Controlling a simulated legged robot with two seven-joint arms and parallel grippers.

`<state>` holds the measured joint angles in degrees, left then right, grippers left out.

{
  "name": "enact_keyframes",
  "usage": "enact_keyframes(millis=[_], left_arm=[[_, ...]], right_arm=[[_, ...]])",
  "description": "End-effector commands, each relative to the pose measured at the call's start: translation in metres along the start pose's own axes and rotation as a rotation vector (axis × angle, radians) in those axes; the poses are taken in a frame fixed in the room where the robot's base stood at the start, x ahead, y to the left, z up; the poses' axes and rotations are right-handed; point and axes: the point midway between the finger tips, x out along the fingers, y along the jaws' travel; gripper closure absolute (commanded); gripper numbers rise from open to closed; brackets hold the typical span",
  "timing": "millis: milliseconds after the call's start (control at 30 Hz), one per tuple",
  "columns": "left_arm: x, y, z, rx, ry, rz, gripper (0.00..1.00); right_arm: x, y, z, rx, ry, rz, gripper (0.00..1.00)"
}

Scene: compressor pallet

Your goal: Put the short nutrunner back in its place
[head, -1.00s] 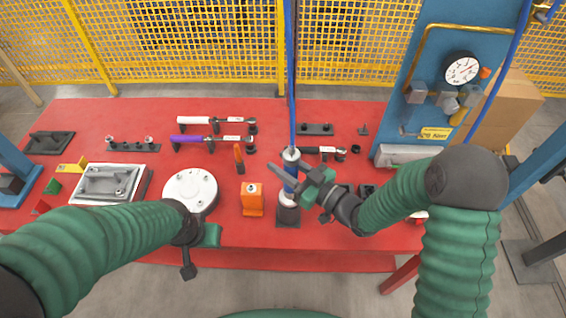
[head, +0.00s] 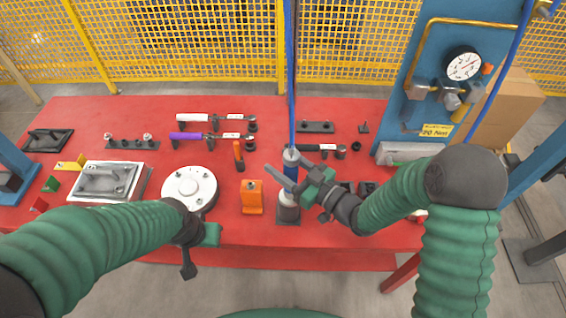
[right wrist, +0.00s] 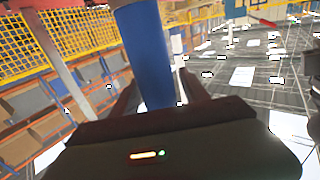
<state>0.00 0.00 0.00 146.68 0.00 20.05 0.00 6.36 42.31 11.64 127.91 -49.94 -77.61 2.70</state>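The short nutrunner (head: 291,172), a blue cylinder with grey ends, is upright below a blue hose in the head view. Its lower end is at a grey and dark holder (head: 288,217) near the table's front edge; whether it is fully seated I cannot tell. My right gripper (head: 287,181) has its fingers around the body. In the right wrist view the blue body (right wrist: 143,55) stands between the fingers, with a visible gap at the right finger, so the gripper looks open. My left gripper (head: 190,258) is low over the table's front edge, empty, its opening unclear.
On the red table (head: 330,230) an orange block (head: 252,198) and a round white flange (head: 190,188) stand to the left. Purple (head: 190,136) and white (head: 192,117) tools lie behind. A blue post with a gauge (head: 462,67) stands at the right.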

Motion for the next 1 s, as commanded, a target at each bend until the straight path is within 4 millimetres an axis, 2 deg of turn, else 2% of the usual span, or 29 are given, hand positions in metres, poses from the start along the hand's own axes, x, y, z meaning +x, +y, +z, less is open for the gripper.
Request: enact_keyframes(millis=[400, 533, 667, 1000], left_arm=[[0.000, 0.000, 0.000, 0.000, 0.000, 0.000, 1.00], [0.002, 0.000, 0.001, 0.000, 0.000, 0.000, 1.00], [0.007, 0.000, 0.002, 0.000, 0.000, 0.000, 1.00], [0.018, 0.000, 0.004, 0.000, 0.000, 0.000, 1.00]], right_arm=[[-0.001, 0.000, 0.003, 0.003, -0.007, 0.001, 0.41], [-0.009, 0.001, 0.004, 0.002, -0.007, 0.002, 0.41], [-0.036, 0.002, 0.004, 0.003, -0.007, 0.006, 0.41], [-0.133, 0.003, 0.004, 0.001, -0.005, 0.007, 0.41]])
